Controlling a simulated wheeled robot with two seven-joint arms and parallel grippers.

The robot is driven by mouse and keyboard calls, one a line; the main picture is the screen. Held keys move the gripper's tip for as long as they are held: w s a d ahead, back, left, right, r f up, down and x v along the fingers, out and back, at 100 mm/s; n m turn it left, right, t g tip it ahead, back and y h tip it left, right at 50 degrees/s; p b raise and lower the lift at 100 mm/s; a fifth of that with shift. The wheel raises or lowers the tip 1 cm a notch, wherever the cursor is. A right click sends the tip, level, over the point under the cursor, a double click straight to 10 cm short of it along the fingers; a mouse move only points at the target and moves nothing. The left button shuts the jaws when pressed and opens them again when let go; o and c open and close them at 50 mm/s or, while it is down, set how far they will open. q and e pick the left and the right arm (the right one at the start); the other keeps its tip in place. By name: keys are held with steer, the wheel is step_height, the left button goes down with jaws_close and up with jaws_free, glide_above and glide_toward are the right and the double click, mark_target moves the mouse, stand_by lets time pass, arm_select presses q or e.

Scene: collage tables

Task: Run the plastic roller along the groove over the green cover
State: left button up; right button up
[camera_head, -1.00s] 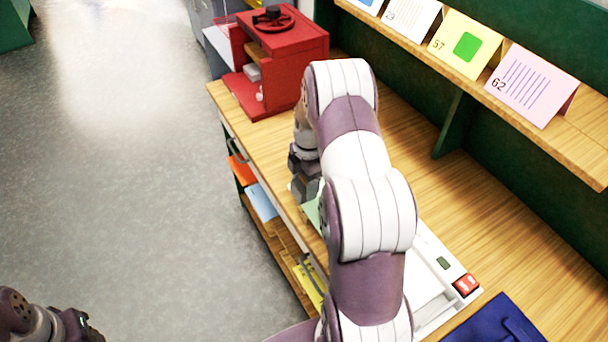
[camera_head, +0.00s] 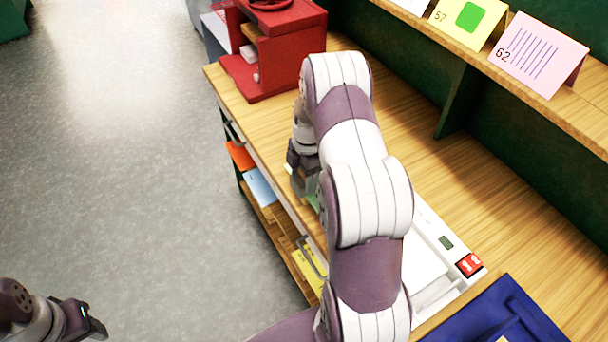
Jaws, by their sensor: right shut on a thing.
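My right gripper (camera_head: 303,182) points down over the front edge of the wooden table, near its middle. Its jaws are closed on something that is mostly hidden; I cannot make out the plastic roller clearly. A sliver of the green cover (camera_head: 314,203) shows just right of the gripper, partly behind my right arm. A white machine (camera_head: 436,238) with a red switch lies to the right of my arm; its left part and any groove are hidden. My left gripper (camera_head: 92,326) hangs over the floor at the lower left, away from the table; its jaw opening is unclear.
A red press (camera_head: 290,55) stands at the table's far left end. A blue case (camera_head: 520,300) lies at the lower right. Cards stand on the raised shelf (camera_head: 490,75). Below the tabletop, orange, blue and yellow items sit on a lower shelf (camera_head: 255,205). Bare wood lies behind my arm.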

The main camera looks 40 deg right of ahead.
steer(key=shift+f+b, duration=0.3)
steer(key=shift+f, duration=0.1)
stand_by(0.4)
steer(key=shift+d, duration=0.1)
steer(key=shift+s+d+b, duration=0.2)
steer(key=shift+d+b, duration=0.05)
steer(key=shift+d, duration=1.65)
steer(key=shift+s+d+b, duration=0.25)
steer(key=shift+d+b, duration=0.05)
steer(key=shift+d, duration=1.65)
steer(key=shift+s+d+b, duration=0.2)
steer(key=shift+d+b, duration=0.05)
steer(key=shift+d, duration=1.65)
step_height(320, 180, up, 7)
steer(key=p, duration=0.4)
steer(key=shift+p, duration=0.4)
